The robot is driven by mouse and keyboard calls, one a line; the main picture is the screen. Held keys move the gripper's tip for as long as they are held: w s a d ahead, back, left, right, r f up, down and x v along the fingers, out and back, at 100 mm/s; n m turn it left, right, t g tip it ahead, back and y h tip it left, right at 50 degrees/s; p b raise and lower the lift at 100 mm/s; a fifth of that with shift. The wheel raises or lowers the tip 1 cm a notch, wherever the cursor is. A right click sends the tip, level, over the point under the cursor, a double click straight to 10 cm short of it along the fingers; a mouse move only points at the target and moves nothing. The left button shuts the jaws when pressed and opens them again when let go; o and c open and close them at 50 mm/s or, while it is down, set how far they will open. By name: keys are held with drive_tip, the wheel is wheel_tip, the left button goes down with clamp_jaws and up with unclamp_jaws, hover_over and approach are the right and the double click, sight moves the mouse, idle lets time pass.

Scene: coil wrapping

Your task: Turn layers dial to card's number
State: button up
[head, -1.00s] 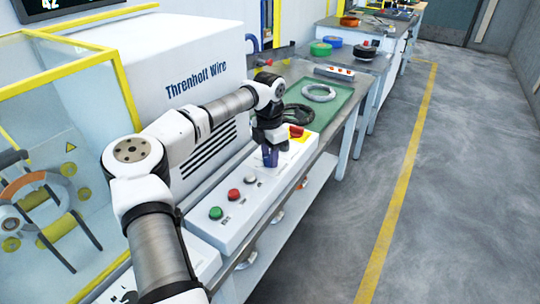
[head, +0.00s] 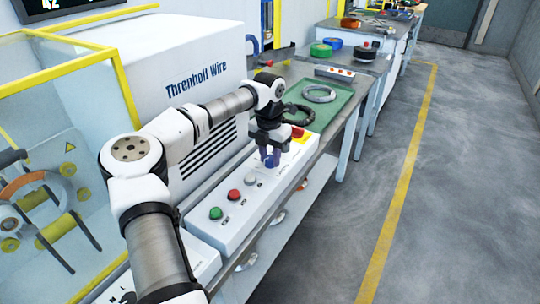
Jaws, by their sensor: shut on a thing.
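In the head view, my gripper (head: 271,160) points down over the far part of the white control panel (head: 232,233). It is shut on a blue knob, which is mostly hidden by the fingers; I take it for the layers dial. The dial's markings are too small to read. A green button (head: 215,213), a red button (head: 234,195) and a grey-white button (head: 250,179) stand in a row on the panel, nearer than the gripper. A red stop button on a yellow patch (head: 303,139) is just beyond the gripper. I cannot make out the card with the number.
The white Threnholt Wire machine (head: 190,60) stands left of the panel, with a yellow-framed guard (head: 65,80) beside it. A green mat (head: 343,93) with a grey coil (head: 319,94) and a black coil (head: 297,114) lies beyond. The floor at right is clear.

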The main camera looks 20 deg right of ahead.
sight(269, 157)
drive_tip(key=o, duration=1)
drive_tip(key=shift+c, duration=0.2)
wheel_tip(269, 157, up, 14)
drive_tip(key=b, duration=0.1)
drive_tip(key=shift+f, duration=0.1)
